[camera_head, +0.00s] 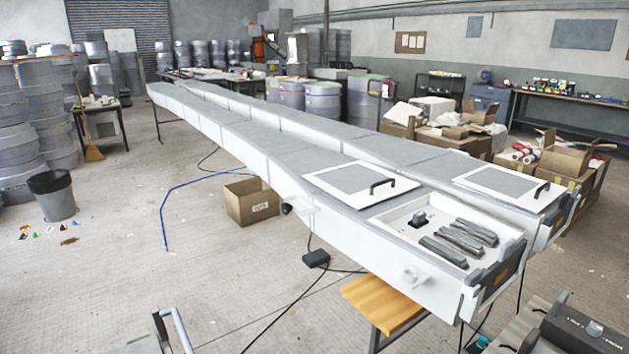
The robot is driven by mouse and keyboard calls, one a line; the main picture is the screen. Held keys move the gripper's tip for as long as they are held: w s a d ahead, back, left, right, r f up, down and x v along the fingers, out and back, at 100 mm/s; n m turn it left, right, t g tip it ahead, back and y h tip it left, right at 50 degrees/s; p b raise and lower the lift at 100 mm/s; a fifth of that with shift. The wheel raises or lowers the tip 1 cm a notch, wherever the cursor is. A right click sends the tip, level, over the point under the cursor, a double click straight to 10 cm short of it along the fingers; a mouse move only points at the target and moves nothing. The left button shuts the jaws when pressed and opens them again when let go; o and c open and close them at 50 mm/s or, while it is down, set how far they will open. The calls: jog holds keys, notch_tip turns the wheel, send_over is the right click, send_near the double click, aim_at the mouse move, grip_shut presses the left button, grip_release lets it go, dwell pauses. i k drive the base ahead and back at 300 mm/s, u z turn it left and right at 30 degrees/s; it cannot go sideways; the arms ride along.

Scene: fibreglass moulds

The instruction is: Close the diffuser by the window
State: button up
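I cannot make out a diffuser or a window in this view. Two long white and grey moulds run from the back left to the front right; the nearer mould (330,222) has an open compartment (395,222) at its near end, holding grey bars (460,240) and a small black part. A white-framed panel (360,183) with a black handle lies on top behind that compartment. A similar panel (508,187) with a handle lies on the farther mould. My gripper is not in view.
A wooden stool (382,302), a cardboard box (250,200), black cables and a blue hose (165,215) are on the floor. A dark bin (52,195) and stacked drums stand at left, cardboard boxes (560,165) at right. The left-centre floor is mostly clear.

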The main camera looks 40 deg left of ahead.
aim_at(360, 183)
jog(key=u, duration=0.5)
jog(key=k, duration=0.55)
jog(key=u, duration=0.8)
jog(key=i, duration=0.5)
